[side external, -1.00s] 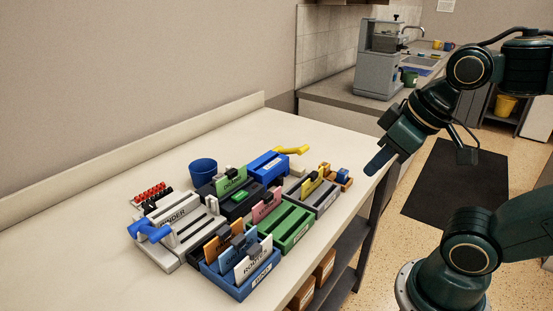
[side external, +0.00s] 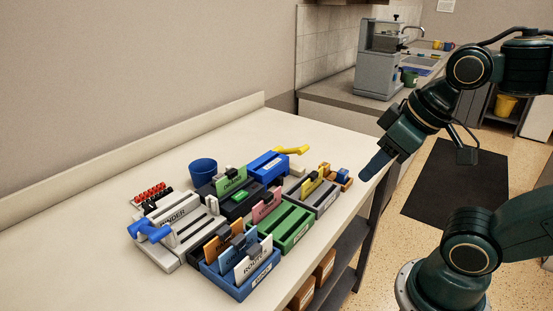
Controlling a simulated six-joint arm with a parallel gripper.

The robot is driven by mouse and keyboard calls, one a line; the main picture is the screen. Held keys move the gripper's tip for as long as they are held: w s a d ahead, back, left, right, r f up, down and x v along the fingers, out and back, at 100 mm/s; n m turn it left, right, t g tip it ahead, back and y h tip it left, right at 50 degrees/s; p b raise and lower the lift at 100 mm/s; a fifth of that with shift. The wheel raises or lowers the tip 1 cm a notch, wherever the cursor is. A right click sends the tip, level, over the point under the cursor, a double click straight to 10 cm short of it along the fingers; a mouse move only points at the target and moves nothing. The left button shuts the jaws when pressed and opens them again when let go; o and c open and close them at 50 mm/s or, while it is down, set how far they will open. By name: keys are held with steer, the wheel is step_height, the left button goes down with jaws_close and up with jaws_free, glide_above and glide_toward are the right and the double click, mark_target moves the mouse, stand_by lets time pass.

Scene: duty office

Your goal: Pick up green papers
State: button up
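The green papers (side external: 231,181) stand upright in a slot of a black holder (side external: 242,207) in the middle of the table, with a dark clip at their top edge. A smaller green patch shows on the same holder, to the right of the papers. My gripper (side external: 372,167) hangs at the table's right edge, to the right of the holders and apart from them. It points down and to the left. I see it from the side, so its finger gap is hidden.
Around the papers stand a blue cup (side external: 203,168), a blue box (side external: 269,167), a green holder (side external: 292,231) with pink papers, a grey holder (side external: 322,200) with yellow papers, a blue holder (side external: 241,287) and a white binder (side external: 172,233). The table's left part (side external: 80,220) is clear.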

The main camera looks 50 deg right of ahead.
stand_by(0.3)
steer(key=w+a+r+n+g+y, duration=0.1)
steer(key=w+r+n, duration=0.1)
steer(key=w, duration=0.3)
steer(key=w+a+r+n, duration=0.2)
steer(key=w+n, duration=0.1)
steer(key=w, duration=0.2)
steer(key=n+g+y, duration=0.4)
steer(key=n+g, duration=0.1)
steer(key=n, duration=0.8)
glide_toward(232, 171)
steer(key=x, duration=0.2)
steer(key=shift+a+f, duration=0.15)
steer(key=shift+f, duration=0.2)
steer(key=shift+a+f, duration=0.1)
steer(key=shift+f, duration=0.05)
steer(key=shift+x, duration=1.1)
